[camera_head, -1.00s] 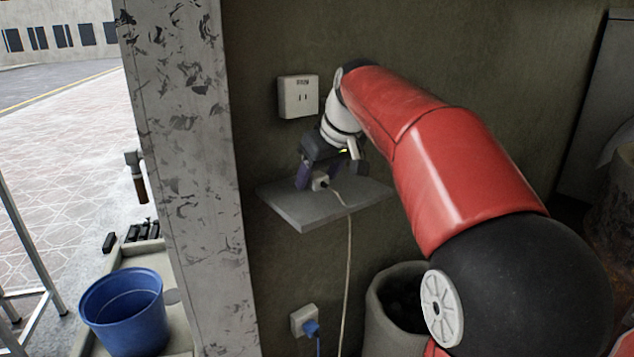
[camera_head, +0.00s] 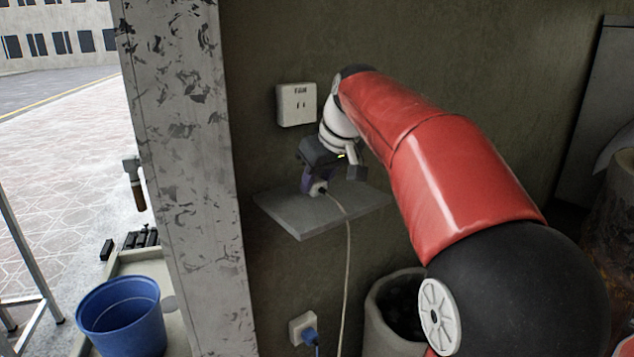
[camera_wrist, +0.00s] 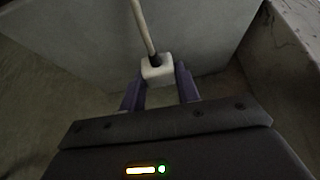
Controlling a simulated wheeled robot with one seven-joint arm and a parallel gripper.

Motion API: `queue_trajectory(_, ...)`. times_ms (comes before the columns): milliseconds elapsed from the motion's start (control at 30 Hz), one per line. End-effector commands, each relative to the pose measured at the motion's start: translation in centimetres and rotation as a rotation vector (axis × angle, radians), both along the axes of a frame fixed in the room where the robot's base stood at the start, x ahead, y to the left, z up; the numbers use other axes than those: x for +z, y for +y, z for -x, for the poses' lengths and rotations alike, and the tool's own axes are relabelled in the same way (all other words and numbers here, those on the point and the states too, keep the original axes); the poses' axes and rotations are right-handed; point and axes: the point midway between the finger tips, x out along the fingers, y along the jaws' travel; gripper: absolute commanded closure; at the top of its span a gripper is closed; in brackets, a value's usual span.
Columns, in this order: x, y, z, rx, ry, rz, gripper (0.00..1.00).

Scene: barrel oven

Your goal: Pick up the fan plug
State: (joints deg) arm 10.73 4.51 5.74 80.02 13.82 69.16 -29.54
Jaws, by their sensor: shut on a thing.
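The fan plug (camera_head: 318,188) is a small white block with a pale cord. My gripper (camera_head: 312,184) is shut on it, just over the grey wall shelf (camera_head: 290,215) in the head view. In the wrist view the white plug (camera_wrist: 157,67) sits between the two purple fingers of my gripper (camera_wrist: 160,82), with the cord running up from it. I cannot tell whether the plug still touches the shelf. The far finger is partly hidden in the head view.
A white wall socket labelled FAN (camera_head: 296,104) is above the shelf. A lower socket (camera_head: 303,328) holds a blue plug. The cord (camera_head: 347,270) hangs down past the shelf. A round bin (camera_head: 385,315) stands below right, and a concrete pillar (camera_head: 185,150) is at left.

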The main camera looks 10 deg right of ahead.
Motion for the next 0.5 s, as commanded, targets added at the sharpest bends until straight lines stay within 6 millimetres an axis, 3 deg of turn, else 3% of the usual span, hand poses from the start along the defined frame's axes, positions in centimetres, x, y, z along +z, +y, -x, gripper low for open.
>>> queue_trajectory(233, 4.0, 0.0, -0.1, 0.000, -0.004, 0.000, 1.00)
queue_trajectory(500, 13.2, 0.0, -0.2, 0.001, -0.006, 0.001, 1.00)
